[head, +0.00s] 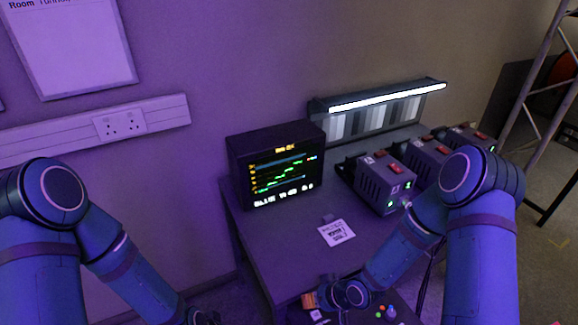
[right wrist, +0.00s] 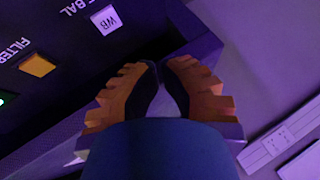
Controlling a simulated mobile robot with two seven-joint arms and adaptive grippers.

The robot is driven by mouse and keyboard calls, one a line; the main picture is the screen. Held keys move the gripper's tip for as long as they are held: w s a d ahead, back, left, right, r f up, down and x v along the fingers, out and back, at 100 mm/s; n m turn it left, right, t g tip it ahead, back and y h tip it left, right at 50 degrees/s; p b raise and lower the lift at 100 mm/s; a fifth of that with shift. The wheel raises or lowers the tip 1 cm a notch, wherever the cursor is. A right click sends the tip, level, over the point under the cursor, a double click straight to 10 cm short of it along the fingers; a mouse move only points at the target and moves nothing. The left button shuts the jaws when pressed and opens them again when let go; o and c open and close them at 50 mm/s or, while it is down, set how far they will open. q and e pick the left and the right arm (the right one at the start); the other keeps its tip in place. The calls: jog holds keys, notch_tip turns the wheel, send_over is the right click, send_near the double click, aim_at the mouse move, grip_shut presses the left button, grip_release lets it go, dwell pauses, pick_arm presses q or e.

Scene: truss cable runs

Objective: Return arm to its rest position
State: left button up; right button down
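My right arm comes in from the right in the head view, with its elbow raised and its forearm bent down to the left. My right gripper (head: 312,301) is low in the middle, beside the desk's front edge. In the right wrist view its orange ridged fingers (right wrist: 163,75) are drawn together with nothing seen between them. My left arm is bent at the left. Its gripper (head: 205,317) is partly cut off at the bottom edge, and its fingers are unclear.
The desk (head: 280,235) carries a monitor (head: 278,170), a printed card (head: 336,232) and grey boxes with red switches (head: 385,184). A light bar (head: 388,97) stands behind. A button panel (head: 382,312) is at the bottom. A metal frame (head: 540,90) stands at right.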

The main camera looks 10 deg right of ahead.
jog(key=s+m, duration=0.1)
jog(key=s, duration=0.1)
jog(key=s+m+g+h, duration=0.1)
jog(key=s, duration=0.2)
jog(key=s+a+m+g+h, duration=0.1)
jog(key=s, duration=0.1)
jog(key=shift+s+f+m+b, duration=0.15)
jog(key=shift+s+m+b, duration=0.15)
jog(key=shift+s+m, duration=0.1)
jog(key=shift+s, duration=0.4)
dwell(2.4)
